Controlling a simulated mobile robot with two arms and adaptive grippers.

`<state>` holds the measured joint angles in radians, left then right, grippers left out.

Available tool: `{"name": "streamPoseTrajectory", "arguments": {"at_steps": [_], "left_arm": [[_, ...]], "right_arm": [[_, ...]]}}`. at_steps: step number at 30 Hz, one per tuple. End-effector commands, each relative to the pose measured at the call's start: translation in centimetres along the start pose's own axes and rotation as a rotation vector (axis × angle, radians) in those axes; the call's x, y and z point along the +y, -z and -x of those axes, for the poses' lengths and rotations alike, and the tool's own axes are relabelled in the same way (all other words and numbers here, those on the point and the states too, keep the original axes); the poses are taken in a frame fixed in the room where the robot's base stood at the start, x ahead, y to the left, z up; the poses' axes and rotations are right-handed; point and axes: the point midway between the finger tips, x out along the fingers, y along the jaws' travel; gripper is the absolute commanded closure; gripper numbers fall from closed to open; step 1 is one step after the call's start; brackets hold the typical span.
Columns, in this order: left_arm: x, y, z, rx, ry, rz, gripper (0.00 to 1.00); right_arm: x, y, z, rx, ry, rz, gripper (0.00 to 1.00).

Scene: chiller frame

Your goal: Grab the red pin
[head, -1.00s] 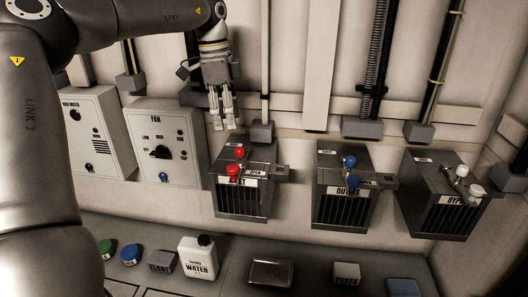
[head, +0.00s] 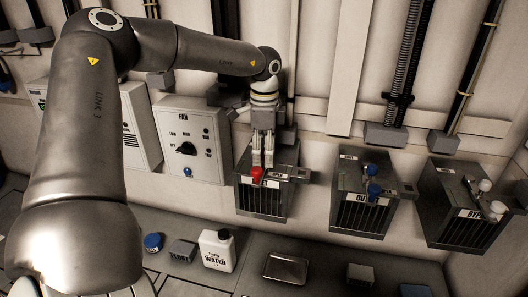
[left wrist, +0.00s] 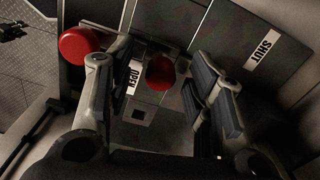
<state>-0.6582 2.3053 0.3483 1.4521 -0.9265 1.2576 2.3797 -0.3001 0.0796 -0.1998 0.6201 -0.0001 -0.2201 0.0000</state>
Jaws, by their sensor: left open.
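Two red round knobs belong to the dark metal box (head: 262,200) on the wall. In the head view red (head: 258,174) shows just below my left gripper (head: 262,164), which hangs fingers down over the box top. In the left wrist view one red knob (left wrist: 160,72) lies between the open fingers of the gripper (left wrist: 160,95). The other red knob (left wrist: 78,43) lies outside the left-hand finger. I cannot tell which knob is on the pin; the shafts are mostly hidden. No grip on either knob shows. My right gripper is not in view.
To the right are a similar box with blue knobs (head: 374,190) and one with white knobs (head: 485,185). A fan panel (head: 195,150) is to the left. Below, the ledge holds a water bottle (head: 217,250), a metal tray (head: 286,268) and small blocks.

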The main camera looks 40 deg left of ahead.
Motion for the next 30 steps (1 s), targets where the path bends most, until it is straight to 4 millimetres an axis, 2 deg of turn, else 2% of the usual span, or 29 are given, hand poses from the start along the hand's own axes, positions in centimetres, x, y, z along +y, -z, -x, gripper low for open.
{"name": "streamPoseTrajectory", "arguments": {"at_steps": [9,20,30], "left_arm": [[0.0,0.02,-0.76,0.0,0.002,0.0,0.52],[-0.01,0.01,-0.73,0.0,0.002,0.0,0.98],[-0.04,0.02,-0.62,0.001,0.002,0.0,0.98]], "right_arm": [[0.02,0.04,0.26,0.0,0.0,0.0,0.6],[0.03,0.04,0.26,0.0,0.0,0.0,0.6],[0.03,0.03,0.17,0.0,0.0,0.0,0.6]]}}
